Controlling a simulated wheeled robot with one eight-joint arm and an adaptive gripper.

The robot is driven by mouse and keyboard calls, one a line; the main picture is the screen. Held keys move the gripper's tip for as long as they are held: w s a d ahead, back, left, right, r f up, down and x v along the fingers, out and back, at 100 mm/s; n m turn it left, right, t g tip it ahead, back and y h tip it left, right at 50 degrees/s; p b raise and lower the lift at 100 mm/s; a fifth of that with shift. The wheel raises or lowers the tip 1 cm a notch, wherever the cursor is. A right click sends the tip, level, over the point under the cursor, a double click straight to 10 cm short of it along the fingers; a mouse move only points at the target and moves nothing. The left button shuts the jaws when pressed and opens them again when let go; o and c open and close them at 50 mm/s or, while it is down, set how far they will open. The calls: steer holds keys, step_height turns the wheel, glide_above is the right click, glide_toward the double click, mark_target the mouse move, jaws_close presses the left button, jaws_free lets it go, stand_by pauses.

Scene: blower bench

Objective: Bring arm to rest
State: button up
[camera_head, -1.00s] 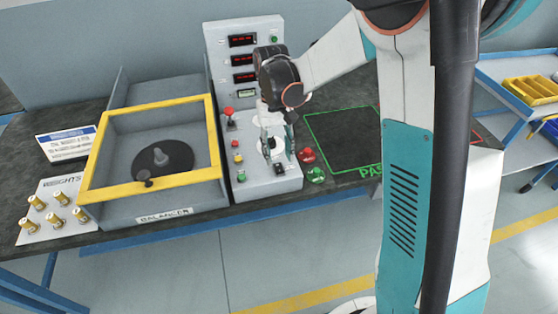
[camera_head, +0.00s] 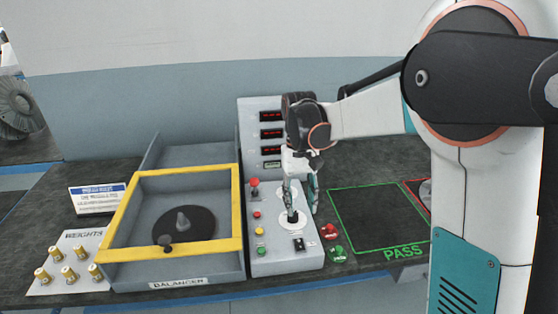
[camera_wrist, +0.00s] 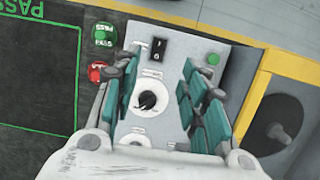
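My gripper (camera_head: 301,197) hangs fingers-down over the grey control panel (camera_head: 285,262), beside its display tower. In the wrist view its teal fingers (camera_wrist: 160,98) are spread apart with nothing held between them. A black dial knob on a white disc (camera_wrist: 148,101) shows in the gap between the fingers. I cannot tell whether the fingertips are level with the knob. A rocker switch (camera_wrist: 158,48) and a green button (camera_wrist: 213,59) lie on the panel past the fingertips.
The balancer box with a yellow frame (camera_head: 241,205) stands left of the panel. The weights plate (camera_head: 50,288) is further left. Red (camera_head: 328,231) and green (camera_head: 338,253) buttons stand right of the panel. The green-outlined PASS area (camera_head: 375,215) is empty.

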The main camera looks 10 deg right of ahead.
steer(key=s+d+r+t, duration=0.2)
steer(key=s+t, duration=0.3)
steer(key=s, duration=0.5)
steer(key=s+d+r+t, duration=0.3)
steer(key=s+r+t, duration=0.1)
steer(key=s, duration=0.5)
steer(key=shift+s+r+t, duration=0.25)
steer(key=shift+s+t, duration=0.1)
steer(key=shift+t, duration=0.25)
